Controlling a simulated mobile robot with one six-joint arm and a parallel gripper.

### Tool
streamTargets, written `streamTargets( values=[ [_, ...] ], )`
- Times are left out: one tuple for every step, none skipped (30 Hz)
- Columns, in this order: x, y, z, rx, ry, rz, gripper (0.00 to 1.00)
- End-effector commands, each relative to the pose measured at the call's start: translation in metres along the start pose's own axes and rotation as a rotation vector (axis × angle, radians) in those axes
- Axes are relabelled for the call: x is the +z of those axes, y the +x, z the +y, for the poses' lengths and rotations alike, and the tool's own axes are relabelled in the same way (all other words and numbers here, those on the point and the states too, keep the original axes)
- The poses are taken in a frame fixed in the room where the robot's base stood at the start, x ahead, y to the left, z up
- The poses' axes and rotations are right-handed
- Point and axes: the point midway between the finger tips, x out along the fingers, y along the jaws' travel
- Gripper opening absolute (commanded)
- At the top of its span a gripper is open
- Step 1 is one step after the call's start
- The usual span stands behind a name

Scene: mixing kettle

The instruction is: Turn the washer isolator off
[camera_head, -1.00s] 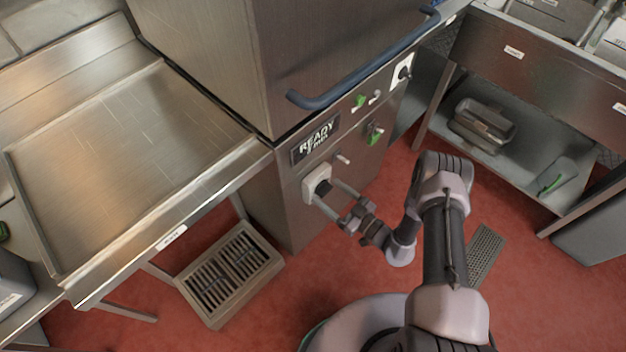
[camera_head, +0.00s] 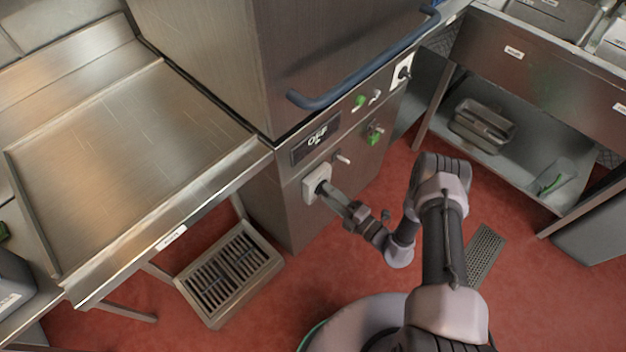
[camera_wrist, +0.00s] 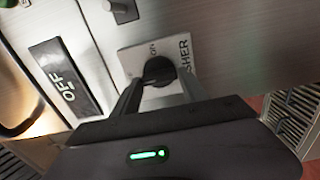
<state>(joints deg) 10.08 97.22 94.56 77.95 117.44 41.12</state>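The washer isolator is a black rotary knob (camera_wrist: 158,72) on a pale square plate (camera_wrist: 135,62) lettered "ON" and, partly covered, "...SHER". In the head view the plate (camera_head: 311,190) sits low on the front of the steel machine, and the knob is largely behind my fingers. My gripper (camera_head: 328,190) reaches it from the lower right. In the wrist view my gripper's two fingers (camera_wrist: 160,88) flank the knob closely and appear shut on it; exact contact is hard to see. The dark display (camera_head: 316,141) above the plate reads "OFF".
A small lever (camera_head: 341,158) sticks out just right of the isolator. Further switches and a blue handle (camera_head: 365,68) are above. A steel counter (camera_head: 130,150) lies left.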

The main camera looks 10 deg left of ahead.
Motion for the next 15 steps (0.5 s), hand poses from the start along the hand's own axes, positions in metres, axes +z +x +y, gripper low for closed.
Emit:
streamTargets(
  values=[
    [0.0, 0.0, 0.0, 0.0, 0.004, 0.0, 0.63],
    [0.0, 0.0, 0.0, 0.0, 0.005, 0.0, 0.69],
    [0.0, 0.0, 0.0, 0.0, 0.006, 0.0, 0.74],
    [0.0, 0.0, 0.0, 0.0, 0.006, 0.0, 0.74],
    [0.0, 0.0, 0.0, 0.0, 0.006, 0.0, 0.74],
    [0.0, 0.0, 0.0, 0.0, 0.006, 0.0, 0.74],
    [0.0, 0.0, 0.0, 0.0, 0.007, 0.0, 0.74],
    [0.0, 0.0, 0.0, 0.0, 0.007, 0.0, 0.74],
    [0.0, 0.0, 0.0, 0.0, 0.007, 0.0, 0.74],
    [0.0, 0.0, 0.0, 0.0, 0.007, 0.0, 0.74],
    [0.0, 0.0, 0.0, 0.0, 0.007, 0.0, 0.74],
    [0.0, -0.003, 0.0, 0.0, 0.008, -0.001, 0.74],
    [0.001, -0.006, 0.0, -0.001, 0.008, -0.002, 0.74],
    [0.001, -0.01, 0.0, -0.001, 0.008, -0.004, 0.74],
    [0.001, -0.017, 0.001, -0.001, 0.009, -0.004, 0.74]
  ],
)
